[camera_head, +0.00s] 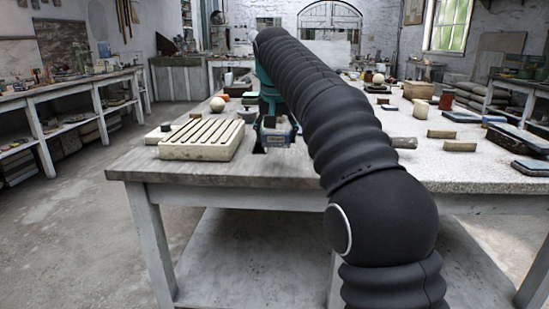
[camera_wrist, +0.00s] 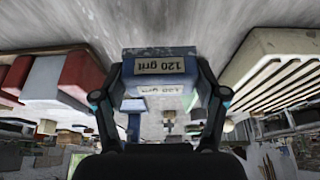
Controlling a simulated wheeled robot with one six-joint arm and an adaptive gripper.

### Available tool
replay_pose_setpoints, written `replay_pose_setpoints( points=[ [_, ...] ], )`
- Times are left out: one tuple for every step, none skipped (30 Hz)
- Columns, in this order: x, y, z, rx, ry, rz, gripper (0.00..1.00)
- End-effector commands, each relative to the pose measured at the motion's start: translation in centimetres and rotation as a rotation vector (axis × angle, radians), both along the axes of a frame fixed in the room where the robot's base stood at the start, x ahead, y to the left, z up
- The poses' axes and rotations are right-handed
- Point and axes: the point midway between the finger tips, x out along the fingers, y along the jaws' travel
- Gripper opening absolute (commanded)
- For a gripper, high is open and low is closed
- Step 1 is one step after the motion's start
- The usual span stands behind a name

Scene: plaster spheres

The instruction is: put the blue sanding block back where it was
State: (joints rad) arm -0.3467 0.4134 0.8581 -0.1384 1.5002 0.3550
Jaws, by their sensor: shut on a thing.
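The blue sanding block (camera_wrist: 160,53) is between the two fingers of my gripper (camera_wrist: 161,88) in the wrist view, which shows the scene upside down. The block has a pale "120 grit" label, and a second such label shows partly beyond it. My gripper is shut on the block. In the head view my gripper (camera_head: 276,141) is low at the near edge of the table, just right of a cream slatted rack (camera_head: 202,153). There the block (camera_head: 279,131) is mostly hidden by my gripper. I cannot tell whether the block touches the tabletop.
The pale table (camera_head: 440,175) carries small wooden blocks (camera_head: 460,146), a brown pot (camera_head: 446,102), a pale sphere (camera_head: 420,109) and dark-blue flat blocks (camera_head: 462,116). The near left table edge is bare.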

Motion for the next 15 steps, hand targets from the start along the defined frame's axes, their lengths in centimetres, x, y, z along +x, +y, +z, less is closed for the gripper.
replay_pose_setpoints(
  points=[
    [-0.2,0.6,-0.5,-0.001,0.002,0.002,0.33],
    [-0.2,0.8,-0.6,-0.001,0.002,0.001,0.33],
    [-0.3,0.9,-0.8,-0.001,0.001,-0.003,0.33],
    [-0.3,1.0,-1.0,0.000,0.000,-0.004,0.33],
    [-0.3,1.0,-1.1,0.000,0.000,-0.007,0.33],
    [-0.3,0.9,-1.1,-0.001,0.000,-0.009,0.33],
    [-0.3,0.9,-1.2,-0.001,0.000,-0.011,0.33],
    [-0.2,0.8,-1.3,-0.001,0.000,-0.012,0.33],
    [-0.2,0.6,-1.6,-0.001,0.000,-0.015,0.33],
    [-0.2,0.6,-1.8,-0.001,0.001,-0.016,0.33],
    [-0.2,0.5,-2.2,-0.001,0.001,-0.016,0.33],
    [-0.2,0.5,-2.7,-0.001,0.001,-0.017,0.33],
    [-0.2,0.5,-3.2,-0.002,0.002,-0.017,0.33],
    [-0.2,0.5,-3.7,-0.002,0.002,-0.016,0.33],
    [-0.1,0.5,-4.4,-0.001,0.000,-0.017,0.33]
  ],
)
